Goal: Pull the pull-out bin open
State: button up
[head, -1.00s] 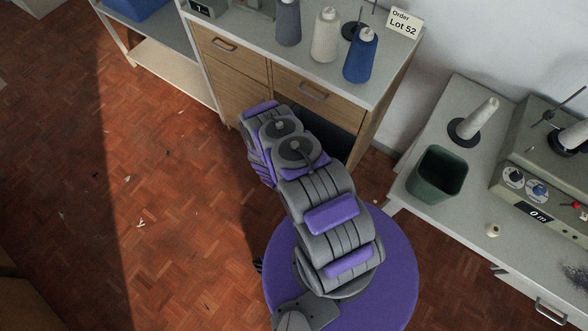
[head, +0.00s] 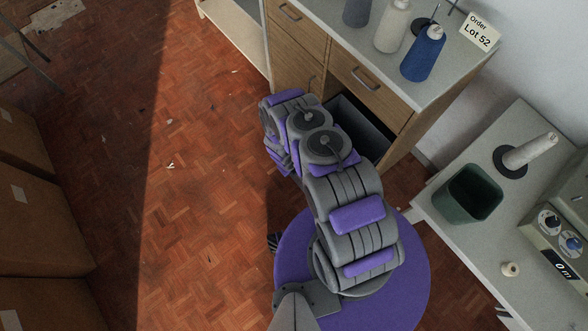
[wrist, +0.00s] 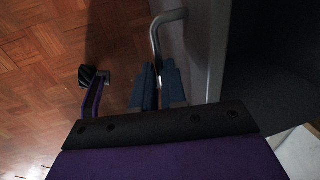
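The dark grey pull-out bin (head: 368,127) is low in the wooden cabinet, below a drawer, and stands partly out, with its open top showing. My arm hides its front in the head view. In the wrist view, the bin's grey front panel (wrist: 205,50) is upright, with the dark interior to its right. A bent metal bar handle (wrist: 157,35) stands off the panel. The two blue-grey fingers of my gripper (wrist: 159,88) are closed around the handle's lower part. The gripper is hidden behind my arm in the head view.
Wooden drawers (head: 362,82) and cones of thread, including a blue one (head: 424,55), are above the bin. A bench with a green tub (head: 468,195) stands at the right. Cardboard boxes (head: 35,220) line the left edge. The parquet floor (head: 195,200) between is mostly clear.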

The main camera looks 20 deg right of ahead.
jog(key=o, duration=0.4)
jog(key=shift+a, duration=0.4)
jog(key=shift+s+a+r+p, duration=0.2)
jog(key=shift+a+r+p, duration=0.65)
jog(key=shift+r, duration=2)
jog(key=shift+s+a+r+p, duration=0.2)
jog(key=shift+r+p, duration=1.25)
jog(key=shift+r, duration=1.35)
jog(key=shift+s+a+r+p, duration=0.2)
jog(key=shift+a+r+p, duration=0.65)
jog(key=shift+r, duration=2)
jog(key=shift+d+p, duration=0.3)
jog(key=shift+d, duration=0.05)
